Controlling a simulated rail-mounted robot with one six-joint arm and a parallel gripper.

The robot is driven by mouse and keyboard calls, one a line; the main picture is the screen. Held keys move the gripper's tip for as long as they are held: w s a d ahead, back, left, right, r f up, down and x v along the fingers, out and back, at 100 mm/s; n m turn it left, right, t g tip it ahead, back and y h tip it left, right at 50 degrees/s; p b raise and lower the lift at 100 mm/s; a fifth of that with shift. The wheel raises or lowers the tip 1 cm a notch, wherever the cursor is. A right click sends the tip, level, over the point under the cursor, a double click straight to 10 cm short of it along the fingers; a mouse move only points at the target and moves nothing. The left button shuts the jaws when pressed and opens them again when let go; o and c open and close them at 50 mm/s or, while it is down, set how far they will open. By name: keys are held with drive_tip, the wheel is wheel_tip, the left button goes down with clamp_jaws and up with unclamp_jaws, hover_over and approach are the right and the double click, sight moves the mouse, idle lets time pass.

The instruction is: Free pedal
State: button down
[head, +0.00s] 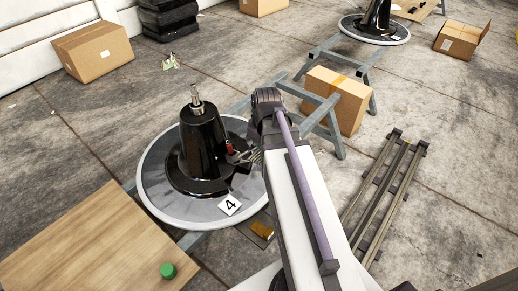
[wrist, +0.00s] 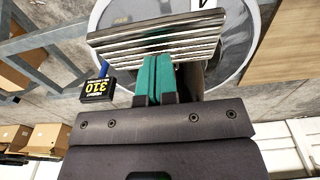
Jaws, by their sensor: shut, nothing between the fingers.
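The ribbed metal pedal (wrist: 115,42) spans the upper middle of the wrist view. In the head view a small striped part of the pedal (head: 257,157) shows at the right side of the black base column (head: 203,145), partly hidden by my arm. My gripper (wrist: 155,58) has its teal fingers shut together with nothing between them. The fingertips overlap the near edge of the pedal in the wrist view; I cannot tell whether they touch it. In the head view my gripper is hidden or not distinguishable.
The column stands on a round grey base (head: 160,190) with a "4" tag (head: 229,205). A black "310" block (wrist: 98,90) with a blue part is left of my fingers. A wooden board (head: 90,245), a cardboard box (head: 335,100) and metal rails (head: 385,190) lie around.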

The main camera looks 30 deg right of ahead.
drive_tip(key=shift+s+d+f+b, duration=0.15)
drive_tip(key=shift+s+f+b, duration=0.25)
drive_tip(key=shift+f+b, duration=0.3)
drive_tip(key=shift+s+d+f+b, duration=0.1)
drive_tip(key=shift+s+f+b, duration=0.3)
drive_tip(key=shift+f+b, duration=0.25)
drive_tip(key=shift+s+d+f+b, duration=0.15)
drive_tip(key=shift+s+f+b, duration=0.35)
drive_tip(key=shift+f, duration=0.3)
drive_tip(key=shift+w+r+p, duration=0.2)
drive_tip(key=shift+r+p, duration=0.15)
drive_tip(key=shift+r, duration=0.05)
drive_tip(key=w+r+p, duration=0.1)
drive_tip(key=r+p, duration=0.1)
drive_tip(key=w+r+p, duration=0.1)
drive_tip(key=r+p, duration=0.1)
drive_tip(key=w+a+r+p, duration=0.1)
drive_tip(key=r+p, duration=0.1)
drive_tip(key=shift+f, duration=0.2)
